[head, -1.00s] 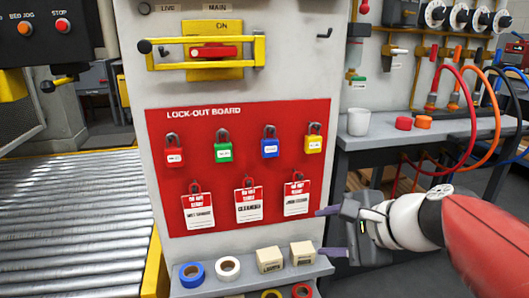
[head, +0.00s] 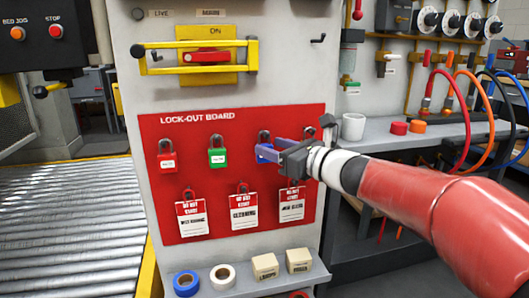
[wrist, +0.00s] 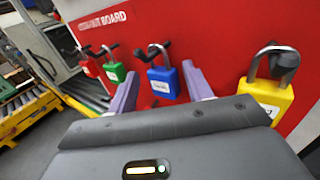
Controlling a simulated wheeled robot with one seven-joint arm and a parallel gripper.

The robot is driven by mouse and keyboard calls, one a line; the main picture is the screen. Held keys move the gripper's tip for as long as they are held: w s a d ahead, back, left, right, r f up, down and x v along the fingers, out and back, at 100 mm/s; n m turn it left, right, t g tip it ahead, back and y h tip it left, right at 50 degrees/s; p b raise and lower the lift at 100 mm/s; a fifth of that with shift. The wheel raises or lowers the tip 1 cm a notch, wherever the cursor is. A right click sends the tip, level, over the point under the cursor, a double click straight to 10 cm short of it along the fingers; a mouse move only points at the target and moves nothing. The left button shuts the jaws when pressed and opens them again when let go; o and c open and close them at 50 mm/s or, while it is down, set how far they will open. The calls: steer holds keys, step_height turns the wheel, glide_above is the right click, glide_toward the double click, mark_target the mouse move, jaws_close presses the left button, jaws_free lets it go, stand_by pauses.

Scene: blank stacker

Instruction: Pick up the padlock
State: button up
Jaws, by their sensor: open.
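Several padlocks hang by their shackles on the red lock-out board (head: 190,128). The red padlock (head: 167,161) and green padlock (head: 217,157) are in clear view. My gripper (head: 268,151) is open in front of the blue padlock and hides most of it in the head view. In the wrist view the blue padlock (wrist: 164,84) shows between my two purple fingers (wrist: 160,72), still hanging on its hook. I cannot tell how deep it is between them. The yellow padlock (wrist: 268,98) hangs close to the right of my gripper in the wrist view; my gripper mostly hides it in the head view.
Several tags (head: 243,212) hang below the padlocks. A small shelf (head: 245,285) under the board holds tape rolls (head: 222,275) and two boxes (head: 264,266). A yellow-framed switch (head: 207,55) juts out above the board. A bench (head: 430,133) stands at right, a roller conveyor (head: 70,225) at left.

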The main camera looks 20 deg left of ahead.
steer(key=shift+w+a, duration=0.35)
steer(key=shift+a, duration=0.3)
steer(key=c, duration=0.8)
steer(key=shift+r, duration=0.15)
steer(key=shift+c, duration=0.2)
